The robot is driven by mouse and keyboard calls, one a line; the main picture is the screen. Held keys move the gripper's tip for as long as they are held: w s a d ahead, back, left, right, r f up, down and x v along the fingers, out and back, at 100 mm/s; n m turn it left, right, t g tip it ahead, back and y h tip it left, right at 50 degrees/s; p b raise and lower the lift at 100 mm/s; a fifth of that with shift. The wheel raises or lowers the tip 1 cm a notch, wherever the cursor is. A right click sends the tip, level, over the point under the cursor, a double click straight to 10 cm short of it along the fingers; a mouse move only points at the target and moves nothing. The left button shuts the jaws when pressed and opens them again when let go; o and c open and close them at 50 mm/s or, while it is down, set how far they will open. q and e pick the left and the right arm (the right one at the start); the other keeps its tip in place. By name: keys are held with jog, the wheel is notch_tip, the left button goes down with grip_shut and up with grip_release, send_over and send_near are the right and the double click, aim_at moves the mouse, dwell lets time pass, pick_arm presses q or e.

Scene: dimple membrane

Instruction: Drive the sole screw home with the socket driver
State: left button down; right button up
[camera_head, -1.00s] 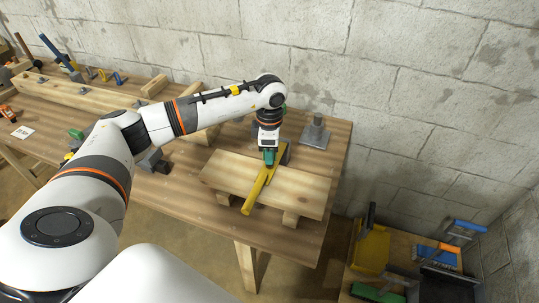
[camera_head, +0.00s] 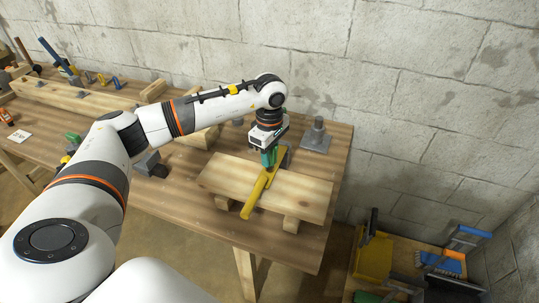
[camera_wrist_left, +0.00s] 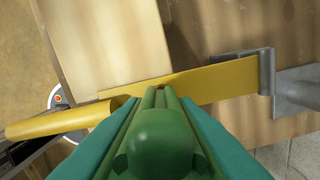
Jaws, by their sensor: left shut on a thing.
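My left gripper (camera_head: 268,157) is shut on the green ribbed handle of the socket driver, above the wooden board. The handle (camera_wrist_left: 160,140) fills the lower middle of the left wrist view, between the teal fingers. Below it lies a yellow bar (camera_head: 254,197) with a flat yellow strip (camera_wrist_left: 215,82) that runs to a grey bracket (camera_wrist_left: 267,82). The driver's tip and the sole screw are hidden behind the handle and gripper, so I cannot tell whether they touch. My right gripper is not in view.
The board (camera_head: 305,195) rests on wooden blocks (camera_head: 291,224) on the workbench (camera_head: 200,203). A grey metal stand (camera_head: 316,138) is behind it. Beams (camera_head: 75,98) and tools lie at the left. A lower surface with a yellow bin (camera_head: 374,258) is at the right.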

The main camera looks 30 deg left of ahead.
pick_arm(q)
jog(key=shift+f+m+b, duration=0.15)
jog(key=shift+m+b, duration=0.5)
jog(key=shift+m, duration=0.45)
jog(key=shift+m+b, duration=0.35)
jog(key=shift+m, duration=1.15)
jog(key=m+b, duration=0.1)
jog(key=m, duration=0.2)
jog(key=shift+r+m+b, duration=0.2)
jog(key=shift+m+b, duration=0.2)
jog(key=shift+m, duration=0.6)
